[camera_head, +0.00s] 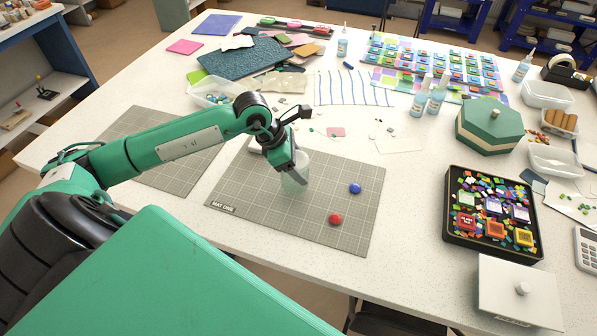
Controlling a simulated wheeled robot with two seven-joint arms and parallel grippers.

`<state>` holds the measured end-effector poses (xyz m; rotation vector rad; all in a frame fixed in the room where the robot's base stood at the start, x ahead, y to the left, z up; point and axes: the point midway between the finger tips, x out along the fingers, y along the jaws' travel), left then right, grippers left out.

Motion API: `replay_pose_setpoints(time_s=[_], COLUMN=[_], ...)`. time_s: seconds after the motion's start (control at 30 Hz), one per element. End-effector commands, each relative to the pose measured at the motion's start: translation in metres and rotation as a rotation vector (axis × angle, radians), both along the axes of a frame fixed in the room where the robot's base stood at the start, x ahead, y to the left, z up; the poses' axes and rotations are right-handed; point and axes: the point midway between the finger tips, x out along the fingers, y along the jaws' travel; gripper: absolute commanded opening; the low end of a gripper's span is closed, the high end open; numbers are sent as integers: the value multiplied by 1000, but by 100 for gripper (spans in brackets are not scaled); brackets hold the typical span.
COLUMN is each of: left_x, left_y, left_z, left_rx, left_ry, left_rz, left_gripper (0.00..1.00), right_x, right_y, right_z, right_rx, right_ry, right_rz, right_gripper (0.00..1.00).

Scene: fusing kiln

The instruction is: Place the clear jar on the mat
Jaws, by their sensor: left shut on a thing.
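A clear, pale greenish jar (295,181) is between the fingers of my left gripper (290,172), which is shut on it. The jar stands upright at or just above the grey gridded mat (300,222), toward the mat's upper middle; I cannot tell whether its base touches. The gripper hides part of the jar. The mat carries a label at its lower left corner. A blue round piece (355,188) and a red round piece (335,219) lie on the mat, right of the jar. My right gripper is not in view.
A second grey mat (150,165) lies to the left, under my left arm. A black tray of colored pieces (450,235) and a white lidded box (515,295) stand at right. A green hexagonal box (488,127) and glue bottles (419,103) stand behind.

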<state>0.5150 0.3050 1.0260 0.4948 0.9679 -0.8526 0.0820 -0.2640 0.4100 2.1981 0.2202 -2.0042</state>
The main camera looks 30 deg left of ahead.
Motion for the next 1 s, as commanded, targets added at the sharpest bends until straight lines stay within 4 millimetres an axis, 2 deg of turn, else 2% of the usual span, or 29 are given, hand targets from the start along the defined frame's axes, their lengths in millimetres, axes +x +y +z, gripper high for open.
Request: replay_pose_setpoints(time_s=[0.3, 0.67, 0.7, 0.77, 0.8, 1.0], left_x=[0, 0, 0, 0, 0, 0], left_y=[-1, 0, 0, 0, 0, 0], left_z=[-39, -45, -44, -44, -44, -43], left_rx=[-2, -1, -1, -1, -1, -1], left_ry=[2, -1, 1, 1, 1, 1], left_rz=[1, 0, 0, 0, 0, 0], left_gripper=[36, 36, 70, 81, 85, 85], right_x=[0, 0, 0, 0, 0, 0], right_y=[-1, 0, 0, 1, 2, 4], right_z=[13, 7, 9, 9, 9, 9], right_rx=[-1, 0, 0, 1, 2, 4], right_ry=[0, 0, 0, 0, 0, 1], right_rz=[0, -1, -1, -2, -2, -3], right_gripper=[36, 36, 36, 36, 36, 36])
